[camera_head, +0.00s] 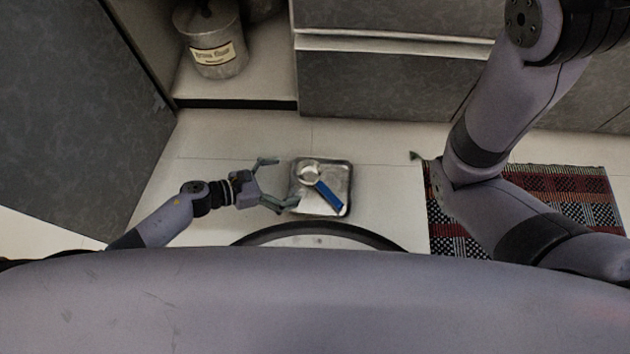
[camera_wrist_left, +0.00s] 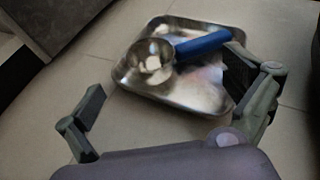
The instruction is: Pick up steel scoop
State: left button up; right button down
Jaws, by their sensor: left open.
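The steel scoop (camera_head: 309,174) with a blue handle (camera_head: 327,194) lies in a shallow steel tray (camera_head: 345,165) on the floor. In the left wrist view the scoop's bowl (camera_wrist_left: 151,62) is at the left of the tray (camera_wrist_left: 185,98) and its blue handle (camera_wrist_left: 203,44) points right. My left gripper (camera_head: 278,182) is open and empty, just left of the tray. In the left wrist view my left gripper's fingers (camera_wrist_left: 170,95) are spread wide in front of the tray, the right one overlapping the tray's edge. My right gripper is not clearly seen; its arm crosses the right side.
A metal canister (camera_head: 214,50) with a label stands in the open cabinet at the upper left. Drawers (camera_head: 385,85) stand behind the tray. A woven striped rug (camera_head: 570,190) lies at the right, partly under my right arm.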

aim_at(310, 177)
pick_arm(q)
jog(key=shift+w+d+f, duration=0.25)
jog(key=shift+d+f, duration=0.05)
jog(key=shift+d, duration=0.25)
jog(key=b+x, duration=0.3)
jog(key=x, duration=0.1)
jog(key=shift+d+f, duration=0.1)
jog(key=shift+d, duration=0.1)
jog(key=shift+w+d, duration=0.15)
jog(key=shift+d, duration=0.15)
jog(key=shift+c, duration=0.6)
jog(key=c, duration=1.7)
